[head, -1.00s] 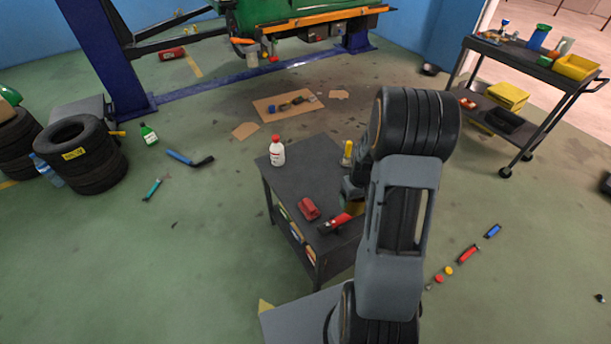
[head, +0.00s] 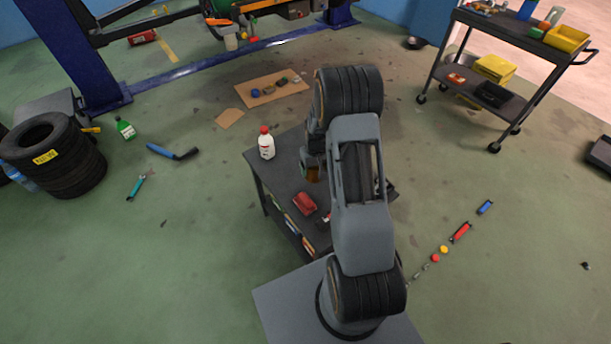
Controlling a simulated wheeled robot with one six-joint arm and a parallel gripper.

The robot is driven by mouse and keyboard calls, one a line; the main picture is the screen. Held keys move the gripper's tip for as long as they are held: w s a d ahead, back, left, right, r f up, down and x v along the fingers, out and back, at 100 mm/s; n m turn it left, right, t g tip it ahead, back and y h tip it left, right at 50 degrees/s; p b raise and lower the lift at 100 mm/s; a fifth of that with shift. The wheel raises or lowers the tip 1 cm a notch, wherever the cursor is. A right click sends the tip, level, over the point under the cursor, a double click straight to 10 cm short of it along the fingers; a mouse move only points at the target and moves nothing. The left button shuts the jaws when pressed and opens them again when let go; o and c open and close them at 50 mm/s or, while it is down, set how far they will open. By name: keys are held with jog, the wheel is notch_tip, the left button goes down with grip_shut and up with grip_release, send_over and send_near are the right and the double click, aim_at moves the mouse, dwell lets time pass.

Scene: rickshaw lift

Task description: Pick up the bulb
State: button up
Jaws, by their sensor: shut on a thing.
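My gripper (head: 312,174) is above the dark workbench (head: 268,163), left of my forearm, and only partly shows. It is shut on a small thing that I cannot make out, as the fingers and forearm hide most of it. I cannot pick out a bulb clearly anywhere in the view.
On the workbench stand a white bottle with a red cap (head: 266,145) and a red object (head: 304,203). My arm hides the bench's right part. A tool cart (head: 520,40) stands at the back right. Tires (head: 55,158) lie at left.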

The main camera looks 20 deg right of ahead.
jog(key=w+f, duration=0.1)
jog(key=w+a+f, duration=0.1)
jog(key=f, duration=0.1)
jog(key=w+a+f, duration=0.1)
jog(key=f, duration=0.1)
jog(key=shift+w, duration=0.15)
jog(key=shift+w+f, duration=0.1)
jog(key=shift+f, duration=1.5)
jog(key=shift+f, duration=0.1)
jog(key=shift+f+b, duration=0.15)
jog(key=shift+b, duration=0.15)
jog(key=o, duration=0.8)
jog(key=shift+o, duration=0.2)
